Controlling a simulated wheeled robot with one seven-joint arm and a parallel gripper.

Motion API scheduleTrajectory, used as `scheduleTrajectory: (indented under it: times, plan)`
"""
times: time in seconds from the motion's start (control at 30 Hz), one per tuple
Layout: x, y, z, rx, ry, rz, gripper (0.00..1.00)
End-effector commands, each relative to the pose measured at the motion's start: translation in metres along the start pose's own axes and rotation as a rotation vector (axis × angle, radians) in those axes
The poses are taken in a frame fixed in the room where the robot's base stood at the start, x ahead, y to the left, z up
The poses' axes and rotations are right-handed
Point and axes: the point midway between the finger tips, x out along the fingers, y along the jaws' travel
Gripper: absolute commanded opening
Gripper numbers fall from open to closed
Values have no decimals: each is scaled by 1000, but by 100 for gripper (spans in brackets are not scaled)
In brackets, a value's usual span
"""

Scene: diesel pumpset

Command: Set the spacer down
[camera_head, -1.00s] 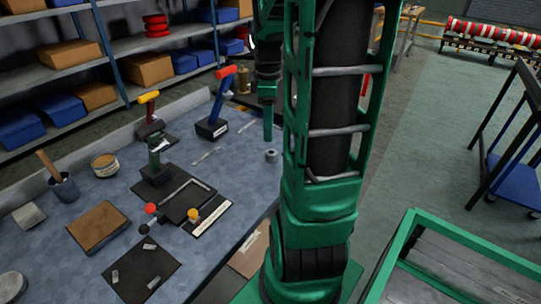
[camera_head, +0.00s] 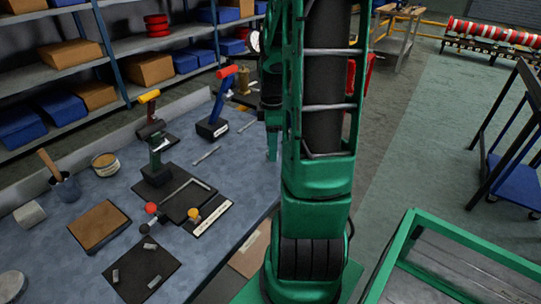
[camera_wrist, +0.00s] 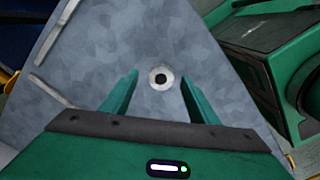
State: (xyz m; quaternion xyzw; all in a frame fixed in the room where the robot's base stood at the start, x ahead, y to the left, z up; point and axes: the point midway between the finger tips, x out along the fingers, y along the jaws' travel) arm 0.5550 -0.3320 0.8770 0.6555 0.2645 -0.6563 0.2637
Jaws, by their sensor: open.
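The spacer is a small light-grey ring with a dark hole (camera_wrist: 161,78), lying flat on the blue-grey bench top (camera_wrist: 110,40) near its corner in the wrist view. My gripper (camera_wrist: 158,73) is open, with one green finger on each side of the spacer in that picture. Gaps show between the ring and both fingers. I cannot tell how far the fingertips are above the bench. In the head view my gripper (camera_head: 272,155) is at the bench's right edge, and my arm hides the spacer.
The bench holds a black fixture with a red knob (camera_head: 151,208), a blue lever with a red handle (camera_head: 226,72), a dark mat (camera_head: 145,272) and a brown block (camera_head: 98,226). Thin rods lie left of the spacer. A green-framed bin (camera_head: 440,235) stands to the right.

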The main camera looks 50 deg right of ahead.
Motion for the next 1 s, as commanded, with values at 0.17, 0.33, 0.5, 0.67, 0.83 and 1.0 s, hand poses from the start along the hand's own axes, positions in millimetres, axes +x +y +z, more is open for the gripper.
scheduleTrajectory:
  times: [0.17,0.33,0.5,0.67,0.83,1.0]
  plan:
    - [14,0,-1,-1,0,0,55]
    - [15,0,0,-1,0,1,55]
    - [14,0,0,0,0,1,28]
    - [14,0,0,0,0,1,0]
    - [14,0,0,0,0,1,0]
    - [9,0,-1,-1,0,2,0]
